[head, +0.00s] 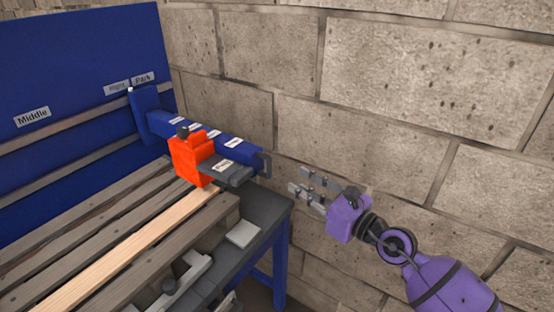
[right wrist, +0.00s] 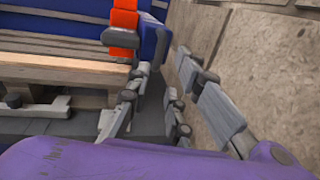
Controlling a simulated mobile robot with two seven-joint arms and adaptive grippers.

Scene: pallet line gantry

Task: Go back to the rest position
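My right gripper (head: 305,192) is open and empty, in front of the stone wall, right of the blue gantry beam (head: 205,134). The tips point toward the beam's end without visible contact. In the right wrist view its two fingers (right wrist: 165,100) stand apart with nothing between them. The orange carriage (head: 190,160) sits by the beam, with a dark knob on top and a labelled grey plate at its side. It also shows at the top of the right wrist view (right wrist: 123,35). My left gripper is in neither view.
A slatted wooden pallet with one paler board (head: 130,245) lies on a dark table (head: 268,212) with blue legs. A blue panel (head: 80,70) with "Middle", "Right" and "Park" labels stands behind. A light grey bracket (head: 188,272) is at the front. The stone wall (head: 420,130) bounds the right.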

